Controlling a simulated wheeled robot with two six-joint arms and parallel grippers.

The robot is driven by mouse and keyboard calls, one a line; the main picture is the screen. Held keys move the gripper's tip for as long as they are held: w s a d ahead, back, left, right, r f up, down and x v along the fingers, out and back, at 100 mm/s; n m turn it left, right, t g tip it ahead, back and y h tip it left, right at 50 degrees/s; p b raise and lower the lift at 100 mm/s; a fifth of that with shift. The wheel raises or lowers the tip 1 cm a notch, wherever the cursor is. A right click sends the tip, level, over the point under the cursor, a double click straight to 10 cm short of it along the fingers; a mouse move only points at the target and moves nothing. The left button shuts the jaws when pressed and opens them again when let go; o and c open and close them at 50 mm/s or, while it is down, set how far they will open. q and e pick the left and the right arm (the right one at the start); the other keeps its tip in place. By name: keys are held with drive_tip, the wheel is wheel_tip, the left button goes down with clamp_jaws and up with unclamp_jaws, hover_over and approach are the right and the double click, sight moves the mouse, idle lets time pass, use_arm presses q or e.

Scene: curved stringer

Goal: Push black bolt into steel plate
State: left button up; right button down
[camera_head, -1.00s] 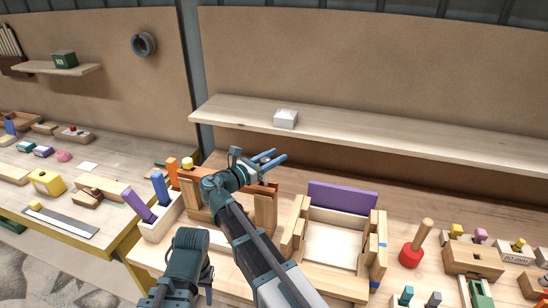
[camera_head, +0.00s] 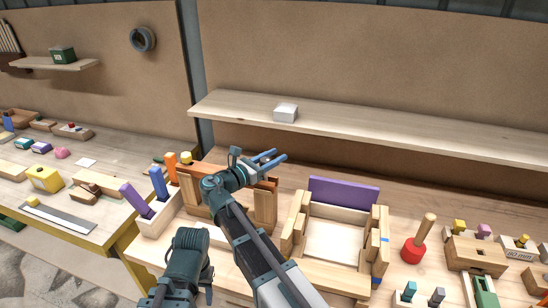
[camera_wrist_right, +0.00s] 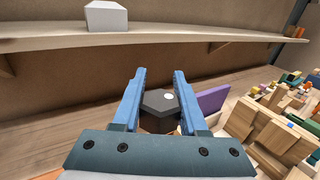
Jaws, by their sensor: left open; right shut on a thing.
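My right gripper (camera_head: 274,158) reaches over the wooden frame at the middle of the bench, its two blue fingers pointing up and to the right. In the right wrist view, the fingers stand on either side of a dark, many-sided block with a white spot, seemingly the black bolt's head (camera_wrist_right: 160,108), and are shut on it. The bolt cannot be made out in the head view. I cannot pick out the steel plate. Part of my left arm shows at the lower left of centre in the head view, but its gripper is not seen.
The wooden frame (camera_head: 264,206) stands below my right gripper. A wooden tray with a purple back panel (camera_head: 343,191) stands to its right, then a red-based peg (camera_head: 414,251). A shelf (camera_head: 400,135) holding a white box (camera_head: 286,113) runs behind. Coloured blocks (camera_head: 158,184) stand at left.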

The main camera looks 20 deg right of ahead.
use_arm(q)
drive_tip(key=shift+f+b, duration=1.65)
drive_tip(key=shift+f, duration=0.1)
use_arm(e)
drive_tip(key=shift+f, duration=1.7)
use_arm(q)
drive_tip(key=shift+r, duration=0.1)
use_arm(e)
drive_tip(key=shift+c, duration=1.8)
unclamp_jaws()
